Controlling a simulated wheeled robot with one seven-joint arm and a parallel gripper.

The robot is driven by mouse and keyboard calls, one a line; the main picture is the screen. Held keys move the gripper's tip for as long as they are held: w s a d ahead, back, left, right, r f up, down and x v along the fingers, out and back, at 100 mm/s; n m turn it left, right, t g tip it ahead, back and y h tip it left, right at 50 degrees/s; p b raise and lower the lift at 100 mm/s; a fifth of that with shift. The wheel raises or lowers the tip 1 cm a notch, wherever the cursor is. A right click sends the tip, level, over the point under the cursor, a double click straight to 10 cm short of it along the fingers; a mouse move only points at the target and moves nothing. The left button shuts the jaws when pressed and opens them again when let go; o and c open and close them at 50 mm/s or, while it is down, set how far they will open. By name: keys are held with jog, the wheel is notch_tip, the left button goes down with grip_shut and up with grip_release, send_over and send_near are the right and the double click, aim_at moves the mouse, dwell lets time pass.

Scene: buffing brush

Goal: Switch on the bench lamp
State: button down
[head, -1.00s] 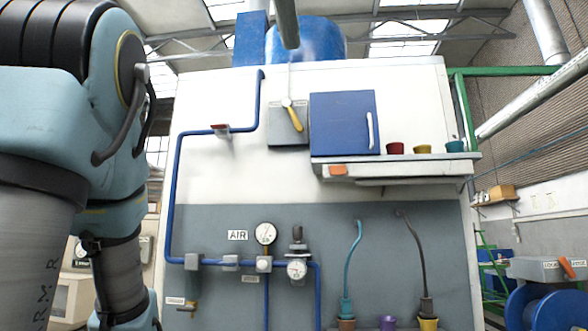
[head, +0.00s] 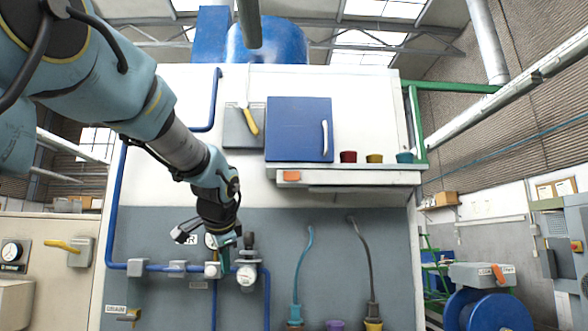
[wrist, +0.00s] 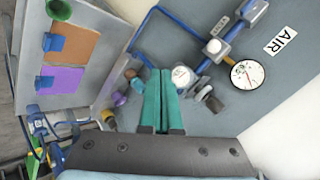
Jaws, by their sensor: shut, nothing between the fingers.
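A long light-coloured fixture (head: 345,180) under the shelf below the blue cabinet looks like the bench lamp. An orange switch-like block (head: 291,176) sits at its left end. I cannot tell whether the lamp is lit. My gripper (head: 227,258) is in front of the grey lower panel, below and left of the orange block and apart from it. It overlaps the air gauges in the head view. In the wrist view, my gripper's teal fingers (wrist: 159,75) are together with nothing between them. The orange block is not clear in the wrist view.
A blue cabinet (head: 300,129) and small coloured pots (head: 374,158) are above the fixture. A yellow-handled lever (head: 248,120) is to the left. A gauge (head: 246,275) and blue pipes are near my gripper. Corded tools (head: 373,310) stand low right.

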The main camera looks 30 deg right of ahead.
aim_at(296, 176)
jog(key=s+d+r+m+t+h, duration=0.1)
jog(key=s+d+r+m, duration=0.1)
jog(key=r, duration=0.7)
jog(key=s+d+r+m+t+h, duration=0.1)
jog(key=s+d+r+m+h, duration=0.1)
jog(key=r, duration=0.7)
jog(key=s+d+r+m+t+h, duration=0.1)
jog(key=s+d+r+m, duration=0.3)
jog(key=d+r, duration=0.3)
notch_tip(296, 176, up, 3)
jog(key=shift+s+d+f+h+p, duration=0.15)
jog(key=shift+s+h+p, duration=0.25)
jog(key=shift+s, duration=0.1)
jog(key=p+x, duration=0.1)
jog(key=x, duration=0.3)
jog(key=p+x, duration=0.2)
jog(key=x, duration=0.3)
jog(key=r+p+x, duration=0.1)
jog(key=p+x, duration=0.1)
jog(key=x, duration=0.2)
jog(key=shift+w+d+f, duration=0.1)
jog(key=shift+w+d, duration=0.1)
jog(key=shift+w, duration=0.35)
